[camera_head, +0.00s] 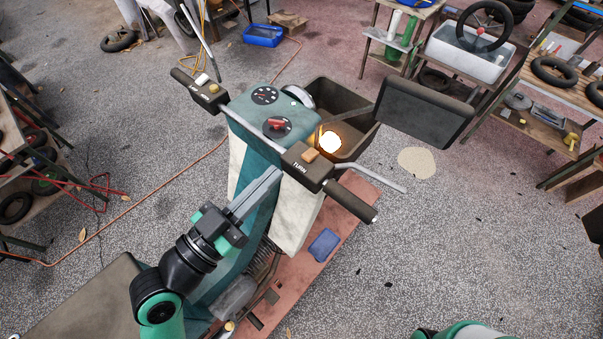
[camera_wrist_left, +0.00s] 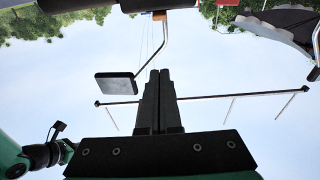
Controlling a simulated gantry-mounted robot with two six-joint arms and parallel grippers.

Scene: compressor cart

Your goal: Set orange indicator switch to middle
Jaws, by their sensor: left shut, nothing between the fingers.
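The orange indicator switch (camera_head: 310,155) sits on top of the dark box marked TURN (camera_head: 306,167), on the right side of the scooter's handlebar. Its exact left, middle or right setting is too small to tell. A small orange piece, seemingly the switch (camera_wrist_left: 159,15), also shows at the top edge of the left wrist view. My left gripper (camera_head: 277,171) is shut and empty, its fingertips just left of and below the TURN box. Its shut fingers (camera_wrist_left: 158,75) point up toward the orange piece in the left wrist view. My right gripper is not in view.
A glowing orange lamp (camera_head: 330,140) is beside the box. A red knob (camera_head: 277,126) and round gauge (camera_head: 265,95) are on the teal panel. The right grip (camera_head: 350,200), chrome lever (camera_head: 375,180) and dark mirror (camera_head: 424,110) are close by.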

